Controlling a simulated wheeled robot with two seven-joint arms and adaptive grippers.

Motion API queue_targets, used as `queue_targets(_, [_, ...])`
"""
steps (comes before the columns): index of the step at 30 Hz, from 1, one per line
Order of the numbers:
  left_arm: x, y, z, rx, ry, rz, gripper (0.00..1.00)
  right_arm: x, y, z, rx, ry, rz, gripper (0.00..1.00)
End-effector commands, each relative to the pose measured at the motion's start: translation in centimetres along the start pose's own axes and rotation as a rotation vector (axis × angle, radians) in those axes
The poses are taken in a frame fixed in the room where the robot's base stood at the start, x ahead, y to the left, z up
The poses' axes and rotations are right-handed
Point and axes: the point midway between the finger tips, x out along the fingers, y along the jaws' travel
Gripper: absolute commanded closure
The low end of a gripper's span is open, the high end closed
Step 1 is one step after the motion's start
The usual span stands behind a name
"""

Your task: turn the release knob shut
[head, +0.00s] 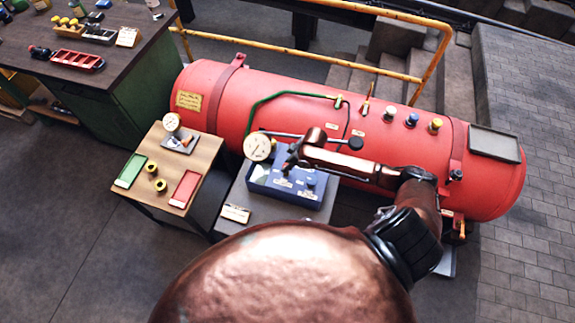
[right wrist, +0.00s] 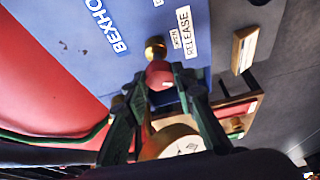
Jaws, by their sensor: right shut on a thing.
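The release knob (right wrist: 159,74) is a small red knob next to a brass fitting (right wrist: 155,48) on the blue panel (right wrist: 150,22), beside a white label reading RELEASE (right wrist: 184,30). My right gripper (right wrist: 160,86) is shut on the red knob, with its dark fingers on either side. In the head view my right gripper (head: 291,161) is over the blue box (head: 287,192), and it hides the knob there. How far the knob is turned cannot be told. My left gripper is not in view.
A white dial gauge (head: 257,147) stands at the box's back left. A long red tank (head: 340,118) lies behind. At left, a small wooden table (head: 160,143) holds a green tray (head: 131,170), a red tray (head: 185,188), another gauge (head: 172,122) and brass pieces (head: 152,167).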

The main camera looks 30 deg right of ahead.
Motion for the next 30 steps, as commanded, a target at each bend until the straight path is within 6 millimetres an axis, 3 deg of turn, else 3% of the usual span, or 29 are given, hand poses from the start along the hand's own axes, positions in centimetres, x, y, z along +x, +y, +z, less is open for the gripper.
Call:
queue_targets(7, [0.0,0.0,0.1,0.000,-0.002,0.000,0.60,0.0,0.0,0.0,0.000,0.000,0.000,1.00])
queue_targets(16, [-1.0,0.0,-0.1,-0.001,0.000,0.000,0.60,-0.2,-0.1,-0.1,0.037,0.000,0.014,1.00])
queue_targets(30, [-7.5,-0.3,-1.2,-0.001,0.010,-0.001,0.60,-0.5,-0.5,-0.3,0.359,0.000,0.143,1.00])
